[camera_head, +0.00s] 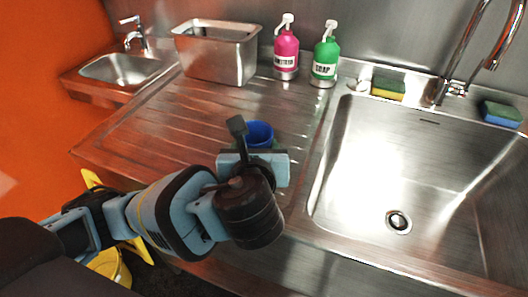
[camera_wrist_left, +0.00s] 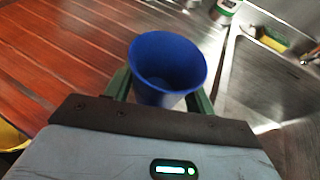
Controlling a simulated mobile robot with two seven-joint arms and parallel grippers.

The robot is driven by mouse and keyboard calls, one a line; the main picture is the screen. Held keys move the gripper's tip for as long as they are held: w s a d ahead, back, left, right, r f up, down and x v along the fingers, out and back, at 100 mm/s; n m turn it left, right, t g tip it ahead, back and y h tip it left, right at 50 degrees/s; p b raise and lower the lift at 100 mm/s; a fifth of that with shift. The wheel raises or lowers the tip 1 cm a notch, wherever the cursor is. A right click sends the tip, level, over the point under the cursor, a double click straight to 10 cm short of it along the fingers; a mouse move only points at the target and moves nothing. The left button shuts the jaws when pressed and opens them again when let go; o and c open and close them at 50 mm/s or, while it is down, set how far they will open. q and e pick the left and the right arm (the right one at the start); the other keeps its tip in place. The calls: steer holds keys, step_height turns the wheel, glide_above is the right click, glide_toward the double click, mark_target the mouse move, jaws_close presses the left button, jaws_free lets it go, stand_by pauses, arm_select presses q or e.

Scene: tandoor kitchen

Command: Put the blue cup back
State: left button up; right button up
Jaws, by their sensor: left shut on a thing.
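The blue cup (camera_head: 260,133) is at the front right of the ribbed drainboard, just left of the sink basin, partly hidden behind my left gripper (camera_head: 253,150). In the left wrist view the cup (camera_wrist_left: 167,67) is upright, its open mouth showing and its inside empty. My left gripper (camera_wrist_left: 160,90) has a finger on each side of the cup and is shut on it. The cup's base is hidden, so I cannot tell whether it touches the board. My right gripper is in neither view.
The steel sink basin (camera_head: 335,190) lies right of the drainboard (camera_head: 150,135). A steel bin (camera_head: 217,55), a pink bottle (camera_head: 286,55) and a green soap bottle (camera_head: 325,58) stand at the back. Sponges (camera_head: 388,88) lie behind the basin. The drainboard's middle is clear.

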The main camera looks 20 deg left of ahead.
mark_target(261, 138)
arm_select(q)
steer(key=w, duration=0.3)
steer(key=shift+w, duration=0.2)
steer(key=shift+w+a+f, duration=0.1)
steer(key=shift+w+f, duration=0.2)
steer(key=shift+w, duration=0.15)
step_height(261, 138, down, 3)
steer(key=shift+f+b, duration=0.1)
steer(key=shift+b, duration=0.45)
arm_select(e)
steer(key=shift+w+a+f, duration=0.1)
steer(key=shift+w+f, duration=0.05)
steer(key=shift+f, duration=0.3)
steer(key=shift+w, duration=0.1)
arm_select(q)
steer(key=o, duration=1.2)
steer(key=shift+f, duration=0.1)
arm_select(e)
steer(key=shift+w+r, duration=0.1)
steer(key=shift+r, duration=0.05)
